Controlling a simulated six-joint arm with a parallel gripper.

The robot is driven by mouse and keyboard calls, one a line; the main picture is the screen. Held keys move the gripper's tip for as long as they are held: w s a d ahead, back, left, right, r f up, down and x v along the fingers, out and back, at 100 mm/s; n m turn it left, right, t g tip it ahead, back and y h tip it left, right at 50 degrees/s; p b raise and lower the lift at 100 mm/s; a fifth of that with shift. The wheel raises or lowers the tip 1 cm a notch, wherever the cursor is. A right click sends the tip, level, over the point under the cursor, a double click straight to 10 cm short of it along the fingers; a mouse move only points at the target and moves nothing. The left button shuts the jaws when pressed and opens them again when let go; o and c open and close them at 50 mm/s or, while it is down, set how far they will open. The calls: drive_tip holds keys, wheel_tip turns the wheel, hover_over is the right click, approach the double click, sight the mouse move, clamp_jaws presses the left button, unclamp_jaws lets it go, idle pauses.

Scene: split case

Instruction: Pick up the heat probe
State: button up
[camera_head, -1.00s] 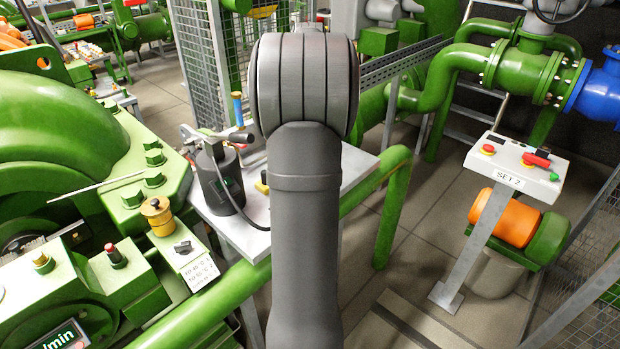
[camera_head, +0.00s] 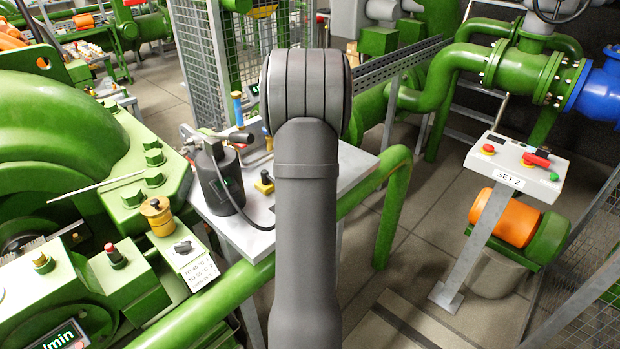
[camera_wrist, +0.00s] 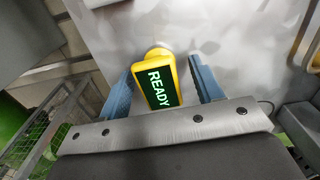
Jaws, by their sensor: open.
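A yellow device with a dark screen reading READY, which looks like the heat probe (camera_wrist: 160,86), shows in the wrist view over a pale surface. My gripper (camera_wrist: 162,84) is open, with one blue finger on each side of it. Gaps show between the fingers and the probe, and the jaws are not closed on it. In the head view my arm hides the gripper. A small yellow and dark object (camera_head: 264,183) lies on the grey table beside my arm; I cannot tell whether it is the probe.
A dark cylinder with a lever and cable (camera_head: 220,180) stands on the grey table (camera_head: 352,168), left of my arm. Green machinery (camera_head: 70,150) fills the left side. Green pipes (camera_head: 394,205) run at the right, before a SET 2 control panel (camera_head: 515,170).

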drive_tip(key=shift+f, duration=0.75)
drive_tip(key=c, duration=1.2)
drive_tip(key=shift+o, duration=0.2)
drive_tip(key=shift+r, duration=0.1)
